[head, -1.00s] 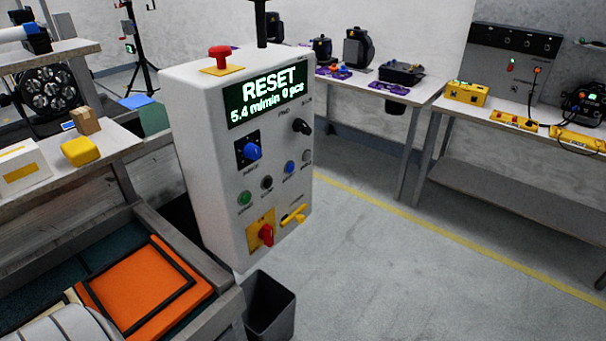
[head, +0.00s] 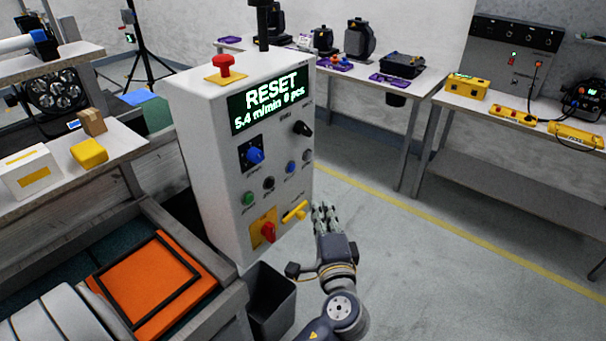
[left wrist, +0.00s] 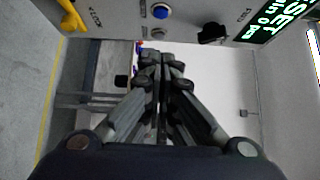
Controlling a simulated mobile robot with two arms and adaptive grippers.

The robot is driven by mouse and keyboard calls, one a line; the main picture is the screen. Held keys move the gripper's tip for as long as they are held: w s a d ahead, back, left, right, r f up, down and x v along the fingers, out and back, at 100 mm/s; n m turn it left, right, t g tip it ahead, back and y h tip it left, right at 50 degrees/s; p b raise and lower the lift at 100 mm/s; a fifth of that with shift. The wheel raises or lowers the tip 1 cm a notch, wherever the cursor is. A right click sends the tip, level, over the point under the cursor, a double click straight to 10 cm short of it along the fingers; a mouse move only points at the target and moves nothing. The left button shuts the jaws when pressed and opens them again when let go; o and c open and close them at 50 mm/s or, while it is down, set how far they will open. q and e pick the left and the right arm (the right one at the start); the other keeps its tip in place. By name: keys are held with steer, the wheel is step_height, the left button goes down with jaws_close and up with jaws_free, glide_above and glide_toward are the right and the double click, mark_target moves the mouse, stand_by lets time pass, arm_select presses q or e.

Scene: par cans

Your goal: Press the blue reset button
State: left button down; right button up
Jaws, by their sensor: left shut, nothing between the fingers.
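The blue reset button (head: 290,167) is a small round button on the front of a white control cabinet (head: 205,150). It also shows in the left wrist view (left wrist: 161,12) near the top edge, beside a grey button (left wrist: 160,32). My left gripper (head: 325,209) is shut and empty. In the head view it is to the right of and below the button, near the cabinet's right edge and apart from the button. In the left wrist view its closed fingertips (left wrist: 161,60) point toward the cabinet, below the buttons. My right gripper is not in view.
The cabinet also carries a blue knob (head: 254,155), a green button (head: 249,198), a red rotary switch (head: 268,232), a yellow handle (head: 295,211), a red mushroom button (head: 224,65) and a display (head: 268,99) reading RESET. A dark bin (head: 270,300) stands below. Floor at right is clear.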

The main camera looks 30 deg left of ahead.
mark_target(291, 168)
arm_select(q)
steer(key=s+a+p+x, duration=0.1)
steer(key=p+x, duration=0.4)
steer(key=x, duration=0.8)
steer(key=shift+s+a+f, duration=0.15)
steer(key=shift+s+a, duration=0.2)
steer(key=shift+a, duration=0.1)
steer(key=shift+a, duration=0.75)
